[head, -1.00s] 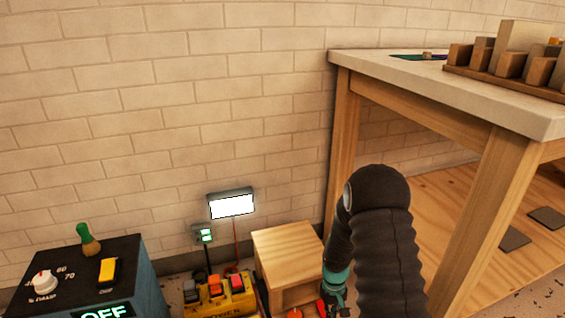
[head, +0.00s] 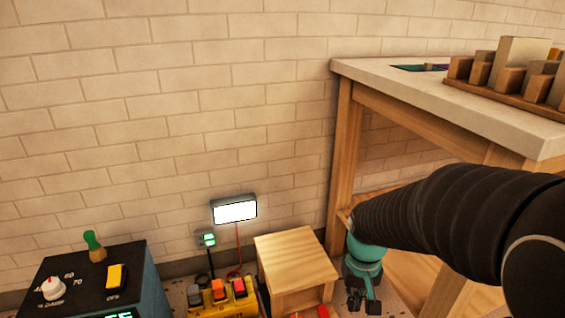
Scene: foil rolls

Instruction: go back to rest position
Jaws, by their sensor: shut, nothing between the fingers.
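My gripper (head: 366,302) shows in the head view low right of the middle, hanging below the teal wrist of my arm. It points down, in front of the table's left legs and to the right of a small wooden block stool (head: 296,262). Its dark fingers are small in the picture and look shut, with nothing held. My black, ribbed arm crosses the right side of the view and hides part of the table's underside.
A table (head: 400,85) with a pale top bears a wooden rack (head: 510,75). At lower left stand a dark control box (head: 70,268) with knob and yellow switch, and a yellow button box (head: 222,304). A lit panel (head: 235,212) is by the brick wall.

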